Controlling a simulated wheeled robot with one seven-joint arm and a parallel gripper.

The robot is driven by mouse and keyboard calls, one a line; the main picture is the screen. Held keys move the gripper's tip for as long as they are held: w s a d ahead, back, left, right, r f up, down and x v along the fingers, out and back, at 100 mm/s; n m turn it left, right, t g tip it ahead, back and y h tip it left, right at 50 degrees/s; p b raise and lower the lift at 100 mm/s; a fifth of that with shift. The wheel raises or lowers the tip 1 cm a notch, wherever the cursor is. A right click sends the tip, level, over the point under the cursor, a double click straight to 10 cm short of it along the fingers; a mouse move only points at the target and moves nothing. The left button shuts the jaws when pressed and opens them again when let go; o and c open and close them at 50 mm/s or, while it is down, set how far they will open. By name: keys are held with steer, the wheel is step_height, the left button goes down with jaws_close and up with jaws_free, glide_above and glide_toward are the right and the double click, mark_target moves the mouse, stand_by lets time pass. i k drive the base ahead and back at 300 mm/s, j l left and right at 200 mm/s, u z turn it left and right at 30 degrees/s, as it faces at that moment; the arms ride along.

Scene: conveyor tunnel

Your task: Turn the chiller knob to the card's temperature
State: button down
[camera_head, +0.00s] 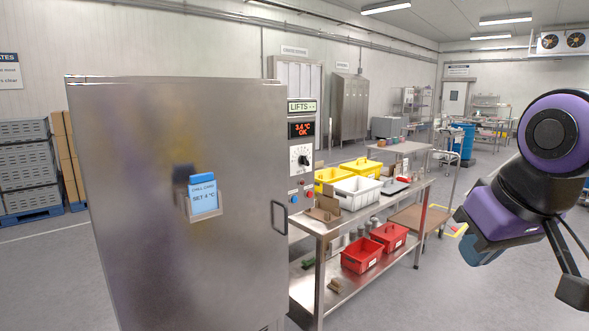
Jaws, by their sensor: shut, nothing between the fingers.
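The chiller knob (304,160) is a dark knob on a white dial plate, on the control panel behind the steel cabinet's right edge. I cannot read its pointer's setting. My gripper (574,291) seems to show only in part, as black finger-like pieces at the lower right edge, shut and empty, far from the knob.
The large steel cabinet (130,240) with a handle (279,217) fills the left foreground. A steel bench (372,211) with yellow and white bins stands right of the panel; red bins (361,255) are on its lower shelf. Buttons (308,194) sit below the knob. Open floor lies right of the bench.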

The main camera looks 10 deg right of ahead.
mark_target(303, 160)
steer(key=i+l+z, duration=0.15)
steer(key=i+l, duration=0.9)
steer(key=i, duration=0.1)
